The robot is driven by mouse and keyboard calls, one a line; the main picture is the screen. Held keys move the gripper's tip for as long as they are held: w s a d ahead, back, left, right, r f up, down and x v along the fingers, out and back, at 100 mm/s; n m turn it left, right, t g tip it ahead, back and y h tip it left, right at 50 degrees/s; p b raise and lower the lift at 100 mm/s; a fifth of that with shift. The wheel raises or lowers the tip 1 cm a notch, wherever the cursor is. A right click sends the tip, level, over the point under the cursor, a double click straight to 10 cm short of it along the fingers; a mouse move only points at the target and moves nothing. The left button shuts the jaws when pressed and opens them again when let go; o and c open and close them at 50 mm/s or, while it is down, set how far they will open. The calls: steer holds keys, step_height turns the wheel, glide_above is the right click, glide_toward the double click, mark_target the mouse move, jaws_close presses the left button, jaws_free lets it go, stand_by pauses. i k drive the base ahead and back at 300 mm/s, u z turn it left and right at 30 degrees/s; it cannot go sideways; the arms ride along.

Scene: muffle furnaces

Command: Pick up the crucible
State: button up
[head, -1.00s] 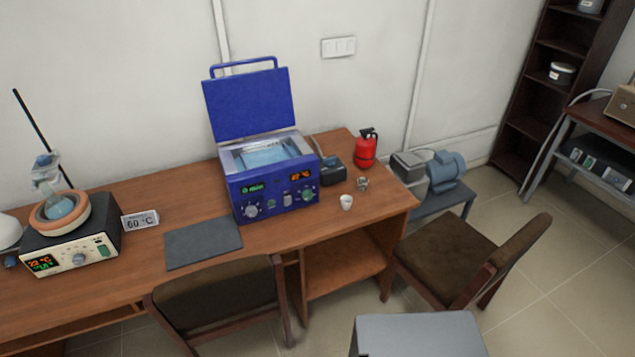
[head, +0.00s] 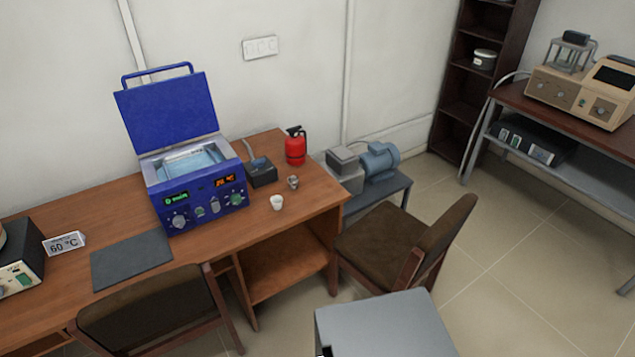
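A small white cup (head: 277,203), which looks like the crucible, stands upright on the wooden desk (head: 318,193) near its right front edge. It is to the right of the blue water bath. A small metallic object (head: 293,182) sits just behind it to the right; its exact kind is too small to tell. My gripper is not in view.
The blue bath (head: 190,165) stands with its lid raised. A red extinguisher (head: 295,147) and a dark box (head: 261,171) are behind the cup. Chairs (head: 405,245) stand before the desk. A grey surface (head: 385,325) is at the bottom.

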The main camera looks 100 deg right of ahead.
mark_target(292, 181)
steer(key=u, duration=0.05)
steer(key=k, duration=2.15)
steer(key=z, duration=0.65)
steer(key=i, duration=1.5)
